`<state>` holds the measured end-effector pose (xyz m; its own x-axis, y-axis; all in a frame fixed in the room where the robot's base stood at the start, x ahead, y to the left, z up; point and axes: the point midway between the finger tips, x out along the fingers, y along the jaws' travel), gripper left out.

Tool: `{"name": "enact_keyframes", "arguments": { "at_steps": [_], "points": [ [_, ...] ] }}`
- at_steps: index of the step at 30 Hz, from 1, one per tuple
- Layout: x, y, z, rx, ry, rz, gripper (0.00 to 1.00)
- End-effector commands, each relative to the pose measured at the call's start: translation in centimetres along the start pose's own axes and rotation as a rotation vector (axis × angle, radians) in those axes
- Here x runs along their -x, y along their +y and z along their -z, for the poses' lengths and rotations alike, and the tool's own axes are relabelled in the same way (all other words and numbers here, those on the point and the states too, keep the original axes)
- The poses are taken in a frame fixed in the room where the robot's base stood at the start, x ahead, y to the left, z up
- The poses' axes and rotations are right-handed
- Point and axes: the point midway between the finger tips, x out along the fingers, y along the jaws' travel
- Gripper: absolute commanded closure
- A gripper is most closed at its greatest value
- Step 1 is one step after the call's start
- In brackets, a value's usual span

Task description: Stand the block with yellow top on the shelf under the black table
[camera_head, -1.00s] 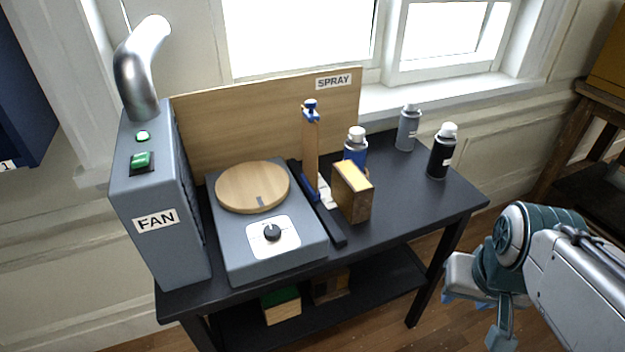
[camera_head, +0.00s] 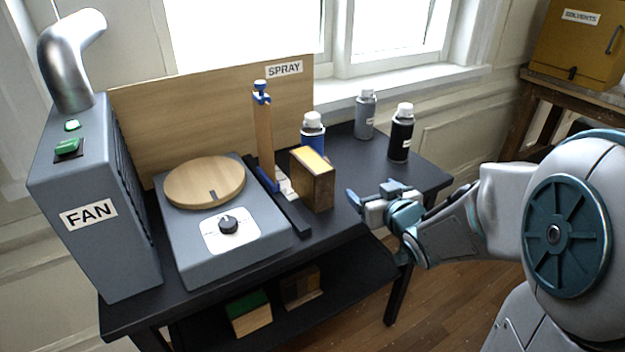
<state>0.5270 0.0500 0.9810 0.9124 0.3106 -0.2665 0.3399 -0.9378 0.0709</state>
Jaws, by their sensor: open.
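The block with yellow top (camera_head: 313,181) is brown and stands upright on the black table (camera_head: 345,221), just right of the wooden post with blue clamps. My gripper (camera_head: 366,198) is open and empty, to the right of the block at the table's front right. Its fingers point left toward the block, and a gap shows between them. The shelf (camera_head: 352,280) under the table is black. A block with a green top (camera_head: 249,314) and a brown block (camera_head: 300,288) stand on it, partly in the tabletop's shade.
A grey turntable unit (camera_head: 222,238) and a fan box (camera_head: 95,205) fill the table's left. A blue can (camera_head: 312,128) stands behind the block; a grey can (camera_head: 365,115) and black can (camera_head: 401,135) stand at the back right. The shelf's right part is bare.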

Motion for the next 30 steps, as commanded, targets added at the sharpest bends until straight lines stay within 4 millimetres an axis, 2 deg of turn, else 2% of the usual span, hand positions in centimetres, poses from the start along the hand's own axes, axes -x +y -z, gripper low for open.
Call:
{"name": "enact_keyframes", "arguments": {
  "at_steps": [1, 6, 14, 24, 30],
  "points": [
    [-0.9, -0.8, -1.0, -0.002, 0.047, 0.044, 0.20],
    [-1.8, -3.3, -1.0, -0.018, 0.193, 0.175, 0.20],
    [-2.5, -4.9, -0.5, -0.037, 0.277, 0.257, 0.20],
    [-8.2, -6.5, 1.3, -0.036, 0.278, 0.258, 0.20],
    [-9.7, -6.9, 1.7, -0.037, 0.277, 0.256, 0.20]
  ]
}}
